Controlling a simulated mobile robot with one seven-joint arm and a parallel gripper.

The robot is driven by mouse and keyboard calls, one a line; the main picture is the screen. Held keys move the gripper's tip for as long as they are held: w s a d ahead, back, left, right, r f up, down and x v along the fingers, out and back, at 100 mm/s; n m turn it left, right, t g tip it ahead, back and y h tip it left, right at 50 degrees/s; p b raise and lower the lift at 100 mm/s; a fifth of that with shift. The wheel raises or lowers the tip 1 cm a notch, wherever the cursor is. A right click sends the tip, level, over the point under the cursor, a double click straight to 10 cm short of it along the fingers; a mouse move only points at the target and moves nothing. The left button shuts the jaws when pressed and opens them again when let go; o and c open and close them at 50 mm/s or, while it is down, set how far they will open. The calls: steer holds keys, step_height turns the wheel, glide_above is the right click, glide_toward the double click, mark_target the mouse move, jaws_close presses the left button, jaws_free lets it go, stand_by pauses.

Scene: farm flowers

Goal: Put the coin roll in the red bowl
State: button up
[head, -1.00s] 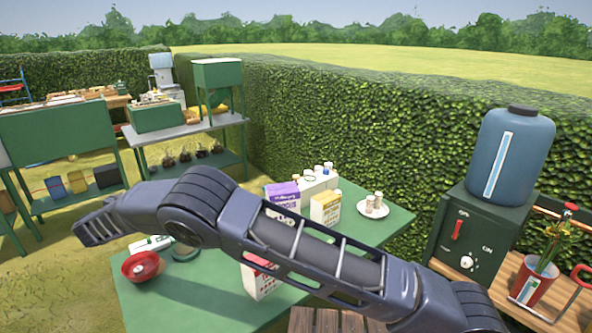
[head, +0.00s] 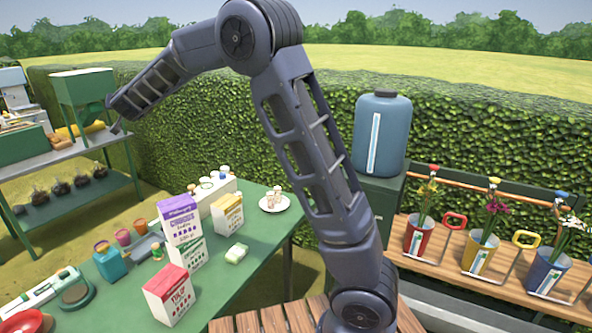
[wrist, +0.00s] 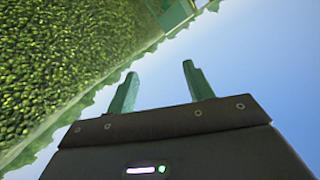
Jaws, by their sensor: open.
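The red bowl (head: 14,325) is cut off at the lower left corner of the head view, on the green table (head: 232,282). A white plate (head: 285,206) near the table's far right edge bears small beige upright cylinders (head: 274,196). One of these may be the coin roll, but they are too small to tell. My gripper (wrist: 160,69) is open and empty in the wrist view, its two green fingers apart against sky. In the head view the arm's end is raised at the left, before the hedge, away from bowl and plate.
Cartons (head: 180,218), a red-and-white carton (head: 169,294), a yellow carton (head: 227,214) and a white rack (head: 213,195) stand on the table. Flowerpots (head: 481,252) and a water dispenser (head: 381,135) stand right.

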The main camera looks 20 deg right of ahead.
steer(key=s+d+r+n+g, duration=0.1)
steer(key=s+d, duration=0.2)
steer(key=d, duration=0.7)
steer(key=s+d+r+g, duration=0.15)
steer(key=s+d, duration=0.25)
steer(key=d, duration=0.6)
steer(key=s+d+r+n+g, duration=0.1)
steer(key=s+d+g, duration=0.15)
steer(key=d, duration=0.75)
steer(key=s+d+f+g+h, duration=0.1)
steer(key=s+d+f+h, duration=0.1)
steer(key=s+d+f, duration=0.3)
steer(key=s+d+f+m+g+h, duration=0.1)
steer(key=s+d+f, duration=0.4)
steer(key=s+d, duration=0.8)
steer(key=s+d+f+m+g+h, duration=0.1)
steer(key=s+d+f+g+h, duration=0.2)
steer(key=s+d, duration=0.6)
steer(key=s+f, duration=0.2)
steer(key=s, duration=0.5)
steer(key=shift+d, duration=0.2)
